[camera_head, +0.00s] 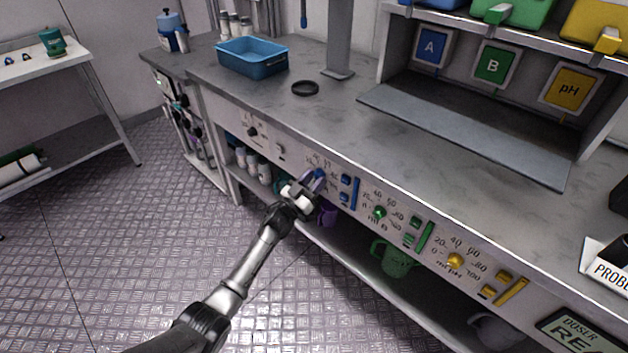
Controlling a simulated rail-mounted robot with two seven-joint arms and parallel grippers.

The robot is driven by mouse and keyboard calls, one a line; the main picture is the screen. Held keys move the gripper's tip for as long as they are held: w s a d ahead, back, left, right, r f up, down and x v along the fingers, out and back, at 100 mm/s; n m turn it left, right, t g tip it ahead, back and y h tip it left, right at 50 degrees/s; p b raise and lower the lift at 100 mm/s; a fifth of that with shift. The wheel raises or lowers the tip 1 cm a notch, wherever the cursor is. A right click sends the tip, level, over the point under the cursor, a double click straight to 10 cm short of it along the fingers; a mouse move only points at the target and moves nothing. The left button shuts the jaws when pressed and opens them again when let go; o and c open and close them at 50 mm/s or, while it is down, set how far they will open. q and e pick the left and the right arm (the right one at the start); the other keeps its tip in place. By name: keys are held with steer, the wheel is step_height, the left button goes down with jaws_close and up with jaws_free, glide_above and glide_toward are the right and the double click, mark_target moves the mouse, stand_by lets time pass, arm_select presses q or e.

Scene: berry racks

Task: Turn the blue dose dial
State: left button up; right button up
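The blue dose dial (320,173) is on the front panel of the bench, left of the blue buttons and blue slider, and is partly hidden by my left gripper. My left gripper (312,182) is right at the dial, with its fingers pointing at the panel. At this size I cannot tell whether the fingers are apart from the dial or closed on it. My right gripper is not in view.
To the right on the panel are a green dial (379,212) and a yellow dial (455,261). A purple vessel (328,213) and a green jug (394,259) stand on the shelf below. A blue tray (254,68) sits on the bench top.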

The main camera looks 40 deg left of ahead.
arm_select(q)
steer(key=c, duration=0.5)
steer(key=shift+o, duration=0.2)
